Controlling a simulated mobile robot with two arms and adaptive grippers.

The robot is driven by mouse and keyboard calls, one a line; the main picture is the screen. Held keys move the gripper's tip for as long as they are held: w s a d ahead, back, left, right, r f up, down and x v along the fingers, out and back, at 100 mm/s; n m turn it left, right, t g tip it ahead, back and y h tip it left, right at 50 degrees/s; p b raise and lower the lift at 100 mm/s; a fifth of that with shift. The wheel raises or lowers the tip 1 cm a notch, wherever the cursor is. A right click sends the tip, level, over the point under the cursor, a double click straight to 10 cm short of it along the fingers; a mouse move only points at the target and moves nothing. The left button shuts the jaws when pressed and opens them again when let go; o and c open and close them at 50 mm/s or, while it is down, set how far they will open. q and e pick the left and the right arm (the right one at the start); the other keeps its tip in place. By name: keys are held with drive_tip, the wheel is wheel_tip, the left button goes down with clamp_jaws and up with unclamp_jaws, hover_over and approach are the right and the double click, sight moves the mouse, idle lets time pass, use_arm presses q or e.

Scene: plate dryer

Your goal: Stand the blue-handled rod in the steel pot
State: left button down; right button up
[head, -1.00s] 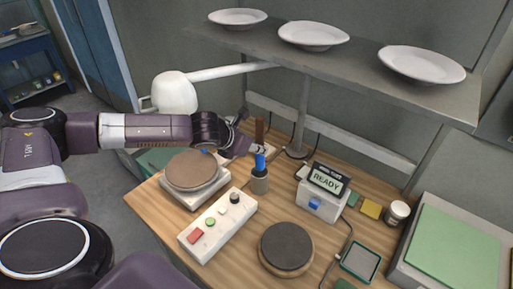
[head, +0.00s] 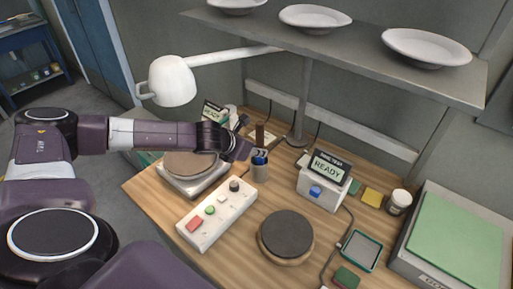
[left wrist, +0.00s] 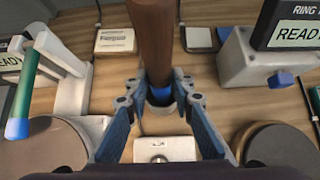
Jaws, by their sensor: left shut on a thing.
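The rod (left wrist: 155,45) has a brown shaft and a blue lower part. My left gripper (left wrist: 158,88) is shut on it, with a finger on either side near the blue part. How deep the blue end sits is hidden. My right gripper is out of view.
A round-topped device (head: 190,167) stands left of the pot and a white button box (head: 216,214) in front. A READY box (head: 322,187) is to the right, a dark round disc (head: 286,234) nearer. A white lamp (head: 172,80) and a shelf with plates (head: 315,18) are above.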

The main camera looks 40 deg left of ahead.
use_arm(q)
drive_tip(key=c, duration=1.6)
unclamp_jaws()
drive_tip(key=v, duration=1.2)
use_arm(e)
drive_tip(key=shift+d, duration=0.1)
